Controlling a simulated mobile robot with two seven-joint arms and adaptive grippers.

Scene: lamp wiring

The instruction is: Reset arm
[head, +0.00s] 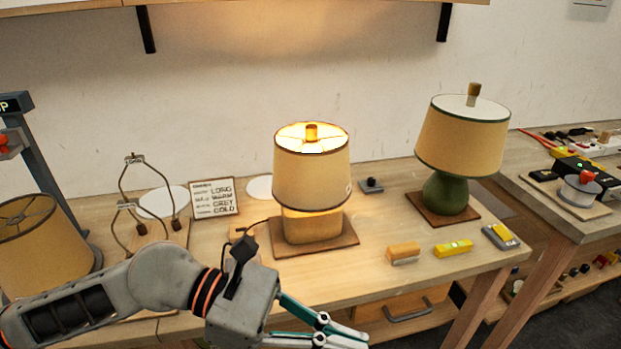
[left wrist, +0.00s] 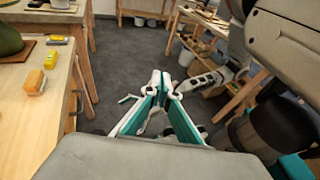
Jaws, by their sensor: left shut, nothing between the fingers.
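My left gripper (head: 350,338) is shut and empty, in front of the table's front edge in the head view. In the left wrist view its fingertips (left wrist: 161,82) meet over the dark floor, touching nothing. What appears to be my right gripper (left wrist: 128,99) is partly hidden behind the left fingers in that view, so its jaws cannot be made out. A lit lamp (head: 312,180) with a cream shade stands on a wooden base at mid-table. A green lamp (head: 447,192) stands to its right, unlit.
A loose shade (head: 38,240) and a wire lamp frame (head: 140,205) are at the left. An orange block (head: 404,251), a yellow block (head: 453,247) and a grey-yellow item (head: 500,236) lie near the front right edge. A second bench (head: 540,195) is at the right.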

